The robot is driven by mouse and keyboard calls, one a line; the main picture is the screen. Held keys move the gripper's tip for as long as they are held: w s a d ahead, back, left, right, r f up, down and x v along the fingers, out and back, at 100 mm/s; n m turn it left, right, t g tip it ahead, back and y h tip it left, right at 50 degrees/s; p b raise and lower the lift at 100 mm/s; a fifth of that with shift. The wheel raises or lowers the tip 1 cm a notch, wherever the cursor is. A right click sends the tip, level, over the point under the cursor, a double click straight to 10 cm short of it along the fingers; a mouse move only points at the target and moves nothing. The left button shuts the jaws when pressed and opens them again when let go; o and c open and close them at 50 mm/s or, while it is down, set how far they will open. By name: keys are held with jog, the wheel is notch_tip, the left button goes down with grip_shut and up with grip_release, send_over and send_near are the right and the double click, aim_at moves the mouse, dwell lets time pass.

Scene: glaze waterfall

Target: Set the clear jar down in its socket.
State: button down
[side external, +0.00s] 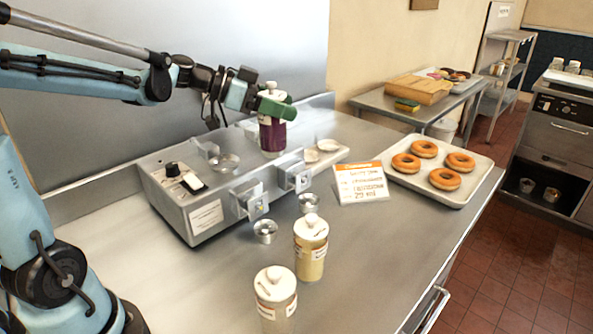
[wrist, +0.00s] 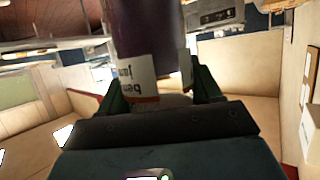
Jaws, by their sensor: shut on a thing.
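My gripper (side external: 273,105) has green fingers and is shut on a jar of dark purple filling (side external: 272,136) with a white lid. The jar is upright over the right part of the grey machine; I cannot tell whether its base rests there. In the wrist view the purple jar (wrist: 150,40) sits between my fingers (wrist: 163,92), with its jam label upside down. A pale, clear-looking jar (side external: 275,302) with a white lid stands at the counter's front, away from my gripper. An empty round metal socket (side external: 224,163) is on the machine's left part.
A yellow jar (side external: 311,255) stands on the counter (side external: 380,255) behind the pale jar. Metal cups (side external: 265,231) sit before the machine (side external: 205,205), whose brackets (side external: 250,200) jut forward. A sign (side external: 362,183) and doughnut tray (side external: 474,180) are at right.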

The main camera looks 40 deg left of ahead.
jog(key=s+a+r+n+t+y, duration=0.25)
jog(key=s+a, duration=0.35)
jog(key=a, duration=0.4)
jog(key=shift+n+g+y, duration=0.25)
jog(key=shift+g, duration=0.2)
jog(key=shift+s+f, duration=0.2)
jog(key=shift+f, duration=2.2)
jog(key=shift+f, duration=0.3)
jog(key=shift+c, duration=0.6)
grip_release()
